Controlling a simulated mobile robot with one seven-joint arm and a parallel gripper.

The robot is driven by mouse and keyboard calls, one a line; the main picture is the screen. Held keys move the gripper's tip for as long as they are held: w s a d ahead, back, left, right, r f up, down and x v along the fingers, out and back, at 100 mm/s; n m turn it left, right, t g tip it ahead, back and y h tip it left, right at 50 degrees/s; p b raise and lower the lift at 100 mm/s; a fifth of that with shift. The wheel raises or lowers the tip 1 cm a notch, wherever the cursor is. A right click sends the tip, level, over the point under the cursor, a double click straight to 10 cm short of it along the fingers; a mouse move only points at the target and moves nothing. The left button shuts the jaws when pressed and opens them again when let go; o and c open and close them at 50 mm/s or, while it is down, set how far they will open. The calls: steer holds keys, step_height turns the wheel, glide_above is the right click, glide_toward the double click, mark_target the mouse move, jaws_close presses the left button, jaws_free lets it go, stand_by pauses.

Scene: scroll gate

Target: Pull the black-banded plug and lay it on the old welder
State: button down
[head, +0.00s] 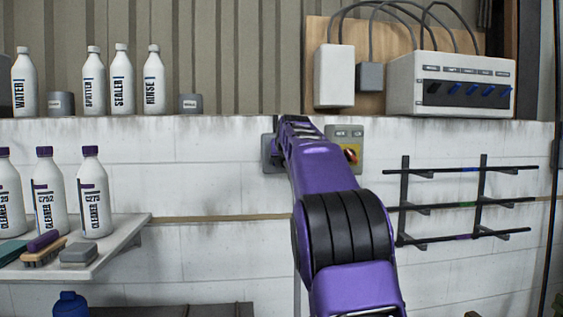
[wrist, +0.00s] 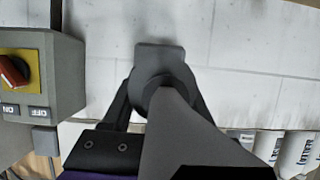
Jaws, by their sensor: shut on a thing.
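My gripper (wrist: 160,100) is shut on a grey plug (wrist: 180,135), with one dark finger on each side of it. The plug has a wide grey body toward the camera and a darker round end toward the wall; I cannot make out its band clearly. A dark grey tab (wrist: 159,56) shows behind it against the white wall. In the head view my purple arm hides the plug, and a grey wall socket (head: 268,154) shows just left of the arm's end. I cannot tell whether the plug is still seated. I cannot identify the old welder in either view.
A switch box (head: 347,149) with a red knob on yellow is close beside my gripper; it also shows in the wrist view (wrist: 62,85). Black rod racks (head: 460,204) are at right, a bottle shelf (head: 120,232) at left. A ledge (head: 220,115) runs above.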

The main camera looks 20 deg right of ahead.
mark_target(283, 161)
steer(key=shift+s+a+b, duration=0.25)
steer(key=shift+s+b, duration=0.65)
steer(key=shift+s, duration=0.1)
steer(key=shift+s+a+b, duration=0.2)
steer(key=shift+s+b, duration=0.65)
steer(key=shift+s, duration=0.15)
